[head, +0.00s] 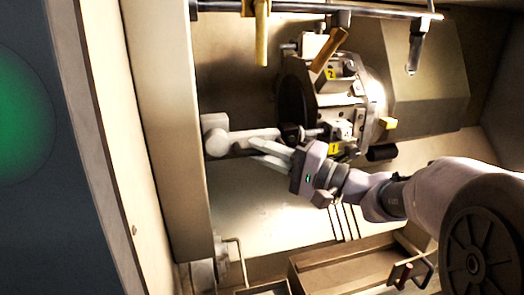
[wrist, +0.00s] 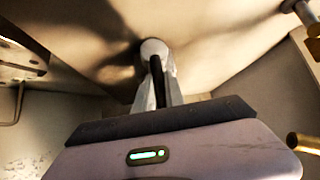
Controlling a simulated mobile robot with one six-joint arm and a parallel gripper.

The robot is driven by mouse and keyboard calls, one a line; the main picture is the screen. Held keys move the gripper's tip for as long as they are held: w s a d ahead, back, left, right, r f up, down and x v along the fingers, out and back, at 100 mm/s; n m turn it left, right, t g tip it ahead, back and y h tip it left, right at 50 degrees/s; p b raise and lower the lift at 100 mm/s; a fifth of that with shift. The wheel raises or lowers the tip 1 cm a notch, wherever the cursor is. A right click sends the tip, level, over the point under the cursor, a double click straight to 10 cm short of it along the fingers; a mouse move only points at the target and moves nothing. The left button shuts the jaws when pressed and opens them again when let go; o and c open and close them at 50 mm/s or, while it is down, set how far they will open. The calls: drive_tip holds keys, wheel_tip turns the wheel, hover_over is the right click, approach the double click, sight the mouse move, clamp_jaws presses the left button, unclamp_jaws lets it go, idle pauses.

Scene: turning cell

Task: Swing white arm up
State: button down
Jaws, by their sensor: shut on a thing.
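The white arm (head: 245,138) reaches right from a rounded pivot block (head: 214,134) on the left wall of the turning cell. It lies nearly level, its far end close to the chuck. My gripper (head: 258,150) comes from the lower right, and its fingers meet the white arm along its lower side. In the wrist view my gripper (wrist: 157,72) is shut on the white arm, whose pale rounded end (wrist: 153,47) shows at the fingertips. The fingers hide part of the white arm, so the exact grip is hard to see.
The chuck (head: 335,100), with yellow number labels, stands right of the white arm. A rail (head: 350,10) with hanging brass nozzles crosses the top. A bent rod on a bracket (head: 222,262) and a tray (head: 345,270) lie below. The space above the white arm's left part looks clear.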

sight(259, 134)
idle(0.3)
drive_tip(key=shift+r+n+g+h, duration=0.5)
drive_tip(key=shift+r+n+h, duration=0.1)
drive_tip(key=shift+r+n, duration=0.35)
drive_tip(key=shift+a+r+n+g+h, duration=0.15)
drive_tip(key=shift+r+n+g+h, duration=0.05)
drive_tip(key=shift+r+n+h, duration=0.25)
drive_tip(key=shift+a+r+n+g+h, duration=0.2)
drive_tip(key=shift+r+n+h, duration=0.15)
drive_tip(key=shift+r, duration=0.15)
drive_tip(key=shift+s+a+r+n+h+p, duration=0.1)
drive_tip(key=shift+a+r+n+h+p, duration=0.2)
drive_tip(key=shift+r+n+h+p, duration=0.4)
drive_tip(key=shift+s+a+r+n+g+h, duration=0.1)
drive_tip(key=shift+a+r+n+g+h, duration=0.35)
drive_tip(key=shift+h, duration=0.45)
drive_tip(key=shift+r, duration=0.1)
drive_tip(key=c, duration=1.4)
unclamp_jaws()
